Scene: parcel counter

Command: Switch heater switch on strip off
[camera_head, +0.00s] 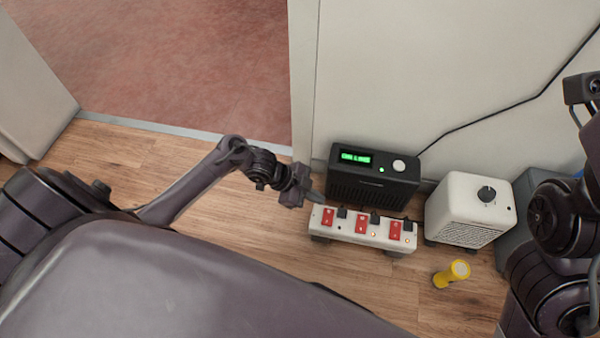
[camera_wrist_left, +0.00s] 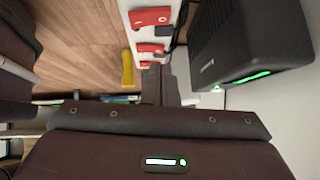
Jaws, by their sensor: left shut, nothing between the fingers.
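A white power strip (camera_head: 350,238) with three red rocker switches lies on the floor in front of the black device. The left switch (camera_head: 328,217) has a dark lamp beside it. Orange lamps glow beside the middle switch (camera_head: 361,224) and right switch (camera_head: 395,231). Labels are too small to read. The strip also shows in the left wrist view (camera_wrist_left: 145,33). A white heater-like box (camera_head: 461,205) with a black knob stands right of the strip. My left gripper (camera_head: 317,196) is shut and empty, just above the strip's left end; contact cannot be told. My right gripper is out of view.
A black device (camera_head: 372,188) with a green display stands against the wall behind the strip. A grey box (camera_head: 514,235) is at right. Floor before the strip is clear.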

